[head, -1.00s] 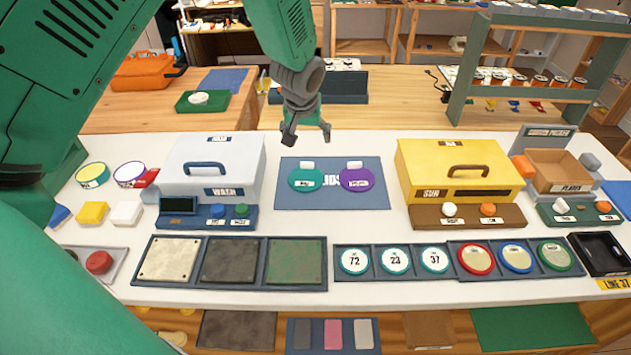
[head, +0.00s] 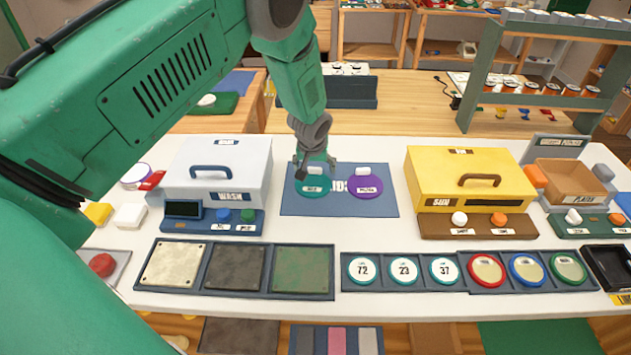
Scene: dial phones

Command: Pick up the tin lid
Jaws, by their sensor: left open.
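A teal round lid (head: 313,188) with a white tab and a small label lies on the left of the blue mat (head: 340,208). A purple round lid (head: 366,187) with a similar tab and label lies to its right. The labels are too small to read surely, so I cannot tell which one is the tin lid. My left gripper (head: 315,164) is open and empty, pointing down over the teal lid's far edge. Its fingers partly cover the lid's white tab. Whether they touch the lid is unclear. My right gripper is not in view.
A white box marked WASH (head: 218,175) stands left of the mat, and a yellow box marked SUN (head: 470,175) stands to the right. Trays with square plates (head: 234,290) and round numbered discs (head: 404,287) line the front edge. White counter lies bare around the mat.

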